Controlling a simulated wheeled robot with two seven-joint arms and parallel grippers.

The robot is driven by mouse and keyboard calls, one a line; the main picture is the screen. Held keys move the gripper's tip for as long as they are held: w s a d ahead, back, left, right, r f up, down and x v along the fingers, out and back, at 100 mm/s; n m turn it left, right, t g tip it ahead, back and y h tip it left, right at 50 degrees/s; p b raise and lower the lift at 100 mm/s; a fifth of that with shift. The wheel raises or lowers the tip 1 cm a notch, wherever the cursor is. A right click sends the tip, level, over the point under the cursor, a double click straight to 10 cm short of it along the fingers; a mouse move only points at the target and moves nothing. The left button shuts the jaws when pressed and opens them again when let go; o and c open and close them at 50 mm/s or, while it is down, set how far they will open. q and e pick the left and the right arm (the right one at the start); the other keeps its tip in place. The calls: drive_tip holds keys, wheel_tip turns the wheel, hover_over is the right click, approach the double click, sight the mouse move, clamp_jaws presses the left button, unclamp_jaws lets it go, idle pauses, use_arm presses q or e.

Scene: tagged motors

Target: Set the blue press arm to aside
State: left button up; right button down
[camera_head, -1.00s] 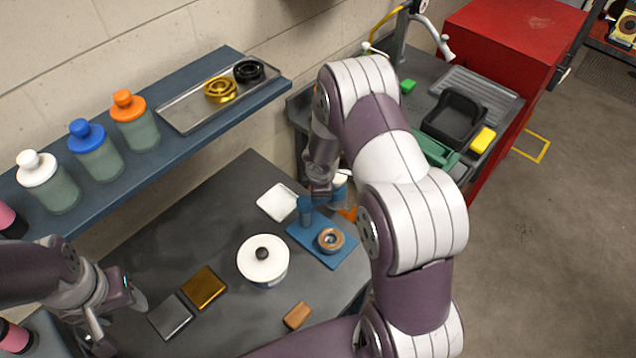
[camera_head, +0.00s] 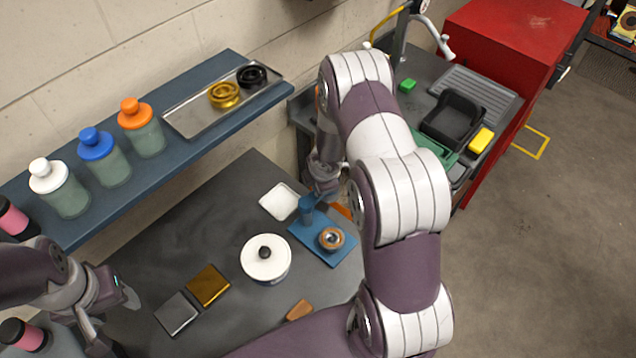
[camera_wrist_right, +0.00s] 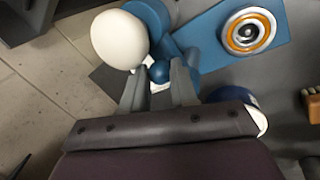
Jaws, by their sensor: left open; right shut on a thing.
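The blue press has a flat base (camera_head: 336,255) and an upright post (camera_head: 306,210) on the dark table. A round copper-coloured part (camera_head: 331,239) sits on the base; it shows as orange and silver rings in the right wrist view (camera_wrist_right: 249,31). My right gripper (camera_head: 323,190) is beside the post, mostly hidden by my arm. In the right wrist view its jaws (camera_wrist_right: 158,85) are shut on the blue press arm, whose round blue end (camera_wrist_right: 160,72) shows between the fingers. A white ball (camera_wrist_right: 120,40) is just beyond. My left gripper (camera_head: 114,318) is open and empty at the lower left.
A white lidded pot (camera_head: 264,262), a white tray (camera_head: 279,201), a gold plate (camera_head: 208,285), a grey plate (camera_head: 177,314) and a brown block (camera_head: 299,310) lie around the press. A shelf (camera_head: 180,150) with several bottles stands behind. A red cabinet (camera_head: 515,45) is at right.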

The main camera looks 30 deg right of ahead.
drive_tip(key=shift+w, duration=0.1)
drive_tip(key=c, duration=0.9)
unclamp_jaws()
drive_tip(key=p+v, duration=0.4)
drive_tip(key=v, duration=0.8)
drive_tip(key=shift+r+p, duration=0.3)
drive_tip(key=shift+r, duration=0.05)
